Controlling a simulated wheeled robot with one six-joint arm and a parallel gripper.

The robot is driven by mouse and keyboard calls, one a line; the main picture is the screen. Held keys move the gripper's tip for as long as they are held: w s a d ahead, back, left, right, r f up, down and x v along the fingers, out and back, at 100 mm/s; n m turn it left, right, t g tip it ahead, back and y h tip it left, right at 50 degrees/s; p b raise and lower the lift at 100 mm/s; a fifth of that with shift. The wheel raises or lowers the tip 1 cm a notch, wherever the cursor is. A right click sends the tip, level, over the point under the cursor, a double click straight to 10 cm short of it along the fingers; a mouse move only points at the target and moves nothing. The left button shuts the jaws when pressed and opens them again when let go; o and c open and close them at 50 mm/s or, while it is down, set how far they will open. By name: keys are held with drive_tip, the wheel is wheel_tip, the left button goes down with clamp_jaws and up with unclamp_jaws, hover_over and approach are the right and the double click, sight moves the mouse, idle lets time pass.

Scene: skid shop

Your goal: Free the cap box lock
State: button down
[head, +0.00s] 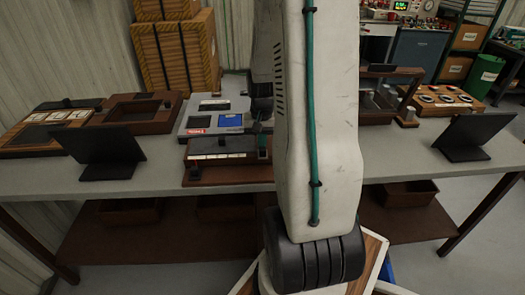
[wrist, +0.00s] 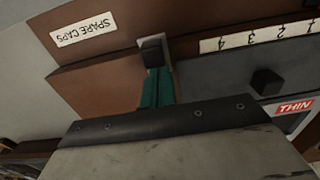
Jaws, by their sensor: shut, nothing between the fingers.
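The brown cap box shows in the wrist view with an upside-down SPARE CAPS label (wrist: 84,27) on its wall. At its edge sits a dark block (wrist: 153,49) on a light grey plate, which looks like the lock. My gripper (wrist: 155,74) has teal fingers shut together and empty. Their tips are right at the dark block; I cannot tell whether they touch it. The black-edged plate below hides the finger bases. In the head view my arm covers most of this spot.
Beside the box is a fixture with a numbered strip (wrist: 258,34); its tray shows in the head view (head: 225,173). A grey THIN-labelled device (head: 195,128) is behind it. Dark tilted panels stand left (head: 103,147) and right (head: 474,135). Bare bench top (head: 405,172) lies at the right front.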

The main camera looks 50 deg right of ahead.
drive_tip(key=shift+r, duration=0.3)
drive_tip(key=shift+s+a, duration=0.95)
drive_tip(key=shift+a, duration=0.15)
idle(0.9)
drive_tip(key=shift+w+d, duration=0.25)
drive_tip(key=shift+d, duration=0.05)
drive_tip(key=shift+r, duration=4.05)
